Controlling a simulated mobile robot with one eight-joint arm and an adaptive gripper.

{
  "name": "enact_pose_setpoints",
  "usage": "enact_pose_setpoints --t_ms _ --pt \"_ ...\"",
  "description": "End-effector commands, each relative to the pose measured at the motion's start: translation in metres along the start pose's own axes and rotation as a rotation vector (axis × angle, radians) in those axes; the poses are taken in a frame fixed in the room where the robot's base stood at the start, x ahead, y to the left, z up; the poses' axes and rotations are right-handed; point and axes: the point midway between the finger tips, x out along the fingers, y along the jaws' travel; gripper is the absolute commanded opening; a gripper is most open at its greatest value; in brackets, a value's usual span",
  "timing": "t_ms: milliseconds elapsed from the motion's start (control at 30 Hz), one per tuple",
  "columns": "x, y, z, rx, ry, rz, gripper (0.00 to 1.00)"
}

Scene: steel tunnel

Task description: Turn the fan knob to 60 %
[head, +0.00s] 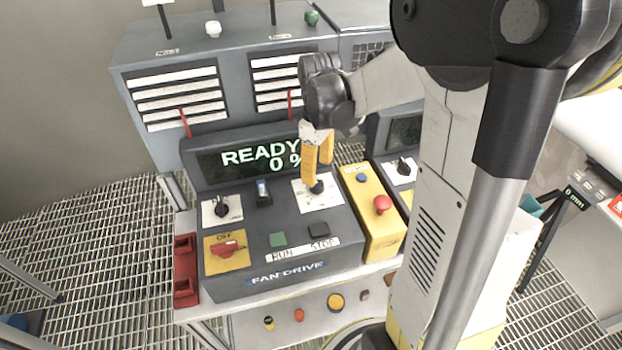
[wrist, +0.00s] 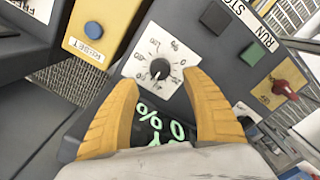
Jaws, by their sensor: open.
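The fan knob (head: 316,188) is a small black knob on a white dial plate, on the sloped grey FAN DRIVE panel (head: 230,285). In the wrist view the knob (wrist: 159,68) shows a white mark and printed scale numbers around it, too small to read surely. My gripper (head: 318,176) is open above the dial. In the wrist view its two yellow fingers (wrist: 160,84) stand apart, with the knob seen between and just beyond their tips; I see no contact. The display (head: 255,158) reads READY 0 %.
Left of the dial are a toggle (head: 263,193) and another black knob (head: 222,209). In front are a green RUN button (head: 277,239), a black STOP button (head: 319,230) and a red switch (head: 228,248). A yellow box (head: 362,205) with a red mushroom button (head: 382,204) stands close right.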

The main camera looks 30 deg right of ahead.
Motion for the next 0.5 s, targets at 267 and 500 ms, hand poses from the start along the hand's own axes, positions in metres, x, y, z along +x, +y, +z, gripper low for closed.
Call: enact_pose_setpoints --t_ms 267,500 --pt "0.049 0.0 0.0 0.0 0.001 0.001 0.56" --pt "0.059 0.0 0.0 0.001 0.001 0.001 0.56"
